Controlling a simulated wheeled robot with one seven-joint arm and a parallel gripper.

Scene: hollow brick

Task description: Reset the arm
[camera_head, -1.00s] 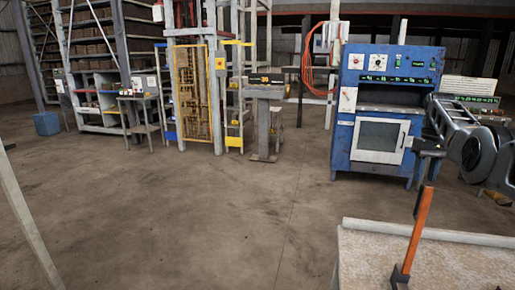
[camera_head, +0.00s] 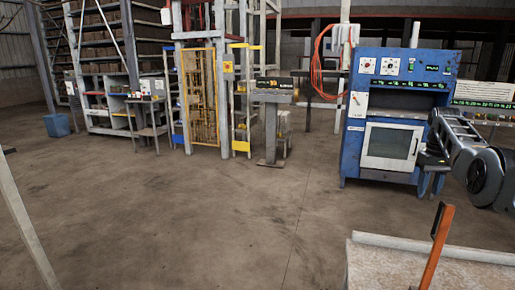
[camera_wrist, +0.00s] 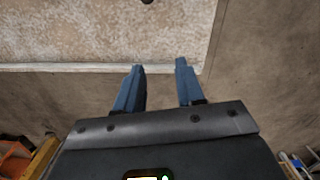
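My arm reaches in from the right edge of the head view, in front of the blue oven's right side. My gripper (camera_head: 430,165) is at its end and looks small and dark there. In the wrist view my gripper (camera_wrist: 159,67) shows two blue fingers spread apart with nothing between them. Beyond the fingers is the pale speckled top of a table (camera_wrist: 100,30), and floor lies past its edge. The same table (camera_head: 385,270) shows at the lower right of the head view. An orange-handled tool (camera_head: 437,245) stands upright at it; its lower end is cut off.
A blue oven (camera_head: 392,140) with a white door stands behind my arm. A yellow cage (camera_head: 202,95), a grey pedestal with a display (camera_head: 271,125), shelving (camera_head: 100,45) and a blue bin (camera_head: 57,125) line the back. The floor (camera_head: 190,220) in the middle is clear.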

